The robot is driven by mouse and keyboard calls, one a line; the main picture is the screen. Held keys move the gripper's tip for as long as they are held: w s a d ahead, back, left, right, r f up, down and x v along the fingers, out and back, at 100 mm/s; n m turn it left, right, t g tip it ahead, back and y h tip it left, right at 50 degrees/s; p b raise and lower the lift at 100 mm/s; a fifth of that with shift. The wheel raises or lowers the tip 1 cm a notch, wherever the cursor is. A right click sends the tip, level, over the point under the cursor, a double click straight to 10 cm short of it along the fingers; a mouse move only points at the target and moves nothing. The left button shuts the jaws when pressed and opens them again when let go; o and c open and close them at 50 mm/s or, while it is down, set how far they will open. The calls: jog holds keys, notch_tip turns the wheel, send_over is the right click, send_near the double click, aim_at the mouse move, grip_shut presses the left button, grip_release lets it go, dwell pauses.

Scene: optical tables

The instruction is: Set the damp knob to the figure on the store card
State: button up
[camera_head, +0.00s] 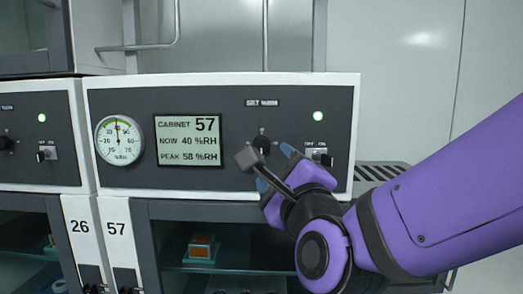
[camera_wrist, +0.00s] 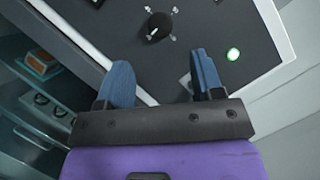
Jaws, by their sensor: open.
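The dark round knob (camera_head: 262,143) sits on the dark front panel of cabinet 57, below a small label that is hard to read. It also shows in the wrist view (camera_wrist: 158,26), with small pale marks around it. My gripper (camera_head: 276,168) is open and empty, in front of the panel and just below and right of the knob. In the wrist view its two blue fingers (camera_wrist: 161,68) stand apart, with the knob beyond them. The display (camera_head: 188,140) reads cabinet 57, now 40 %RH, peak 58 %RH. I see no store card.
A round dial gauge (camera_head: 119,140) is left of the display. A switch (camera_head: 318,154) and a lit green lamp (camera_head: 318,116) are right of the knob. Cabinet 26's panel (camera_head: 40,115) adjoins on the left. Glass-fronted shelves holding an orange-topped block (camera_head: 202,246) lie below.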

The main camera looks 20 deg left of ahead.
aim_at(264, 147)
jog(key=x, duration=0.8)
jog(key=shift+d, duration=0.15)
jog(key=c, duration=0.9)
